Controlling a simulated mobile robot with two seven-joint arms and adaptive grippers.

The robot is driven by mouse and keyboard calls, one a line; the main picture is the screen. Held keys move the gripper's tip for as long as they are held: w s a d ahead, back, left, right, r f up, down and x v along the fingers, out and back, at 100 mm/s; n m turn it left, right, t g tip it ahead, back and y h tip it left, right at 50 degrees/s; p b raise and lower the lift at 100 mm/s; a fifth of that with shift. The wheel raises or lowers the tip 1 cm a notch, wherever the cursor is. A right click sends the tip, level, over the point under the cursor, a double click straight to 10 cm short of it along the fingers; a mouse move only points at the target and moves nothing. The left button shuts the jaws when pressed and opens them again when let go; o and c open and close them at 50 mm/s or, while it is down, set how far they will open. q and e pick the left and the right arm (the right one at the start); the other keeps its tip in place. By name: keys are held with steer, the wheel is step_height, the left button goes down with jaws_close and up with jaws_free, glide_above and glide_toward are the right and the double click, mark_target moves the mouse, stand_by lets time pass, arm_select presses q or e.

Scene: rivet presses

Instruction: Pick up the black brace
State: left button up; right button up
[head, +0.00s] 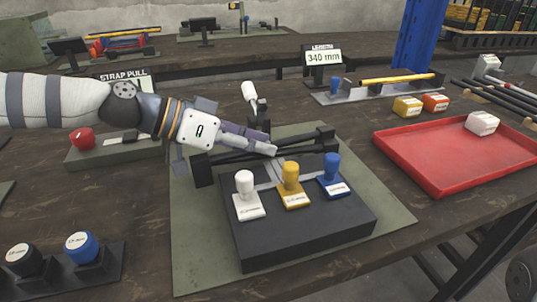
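A long black bar, which looks like the black brace (300,142), lies along the back of a black fixture block (300,238) on a green mat (196,262). My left gripper (270,148) reaches in from the left, and its fingertips are at the bar, around its middle. The fingers cover part of the bar. I cannot tell whether they touch it or how far apart they are. My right gripper is not in view.
White (245,190), yellow (291,178) and blue (332,172) knobbed pieces stand on the block close to the fingers. A white-handled lever (250,93) rises behind the bar. A red tray (450,168) with a white piece (482,123) is at right.

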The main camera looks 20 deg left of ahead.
arm_select(q)
steer(key=shift+r, duration=0.1)
jaws_close()
steer(key=shift+s, duration=0.1)
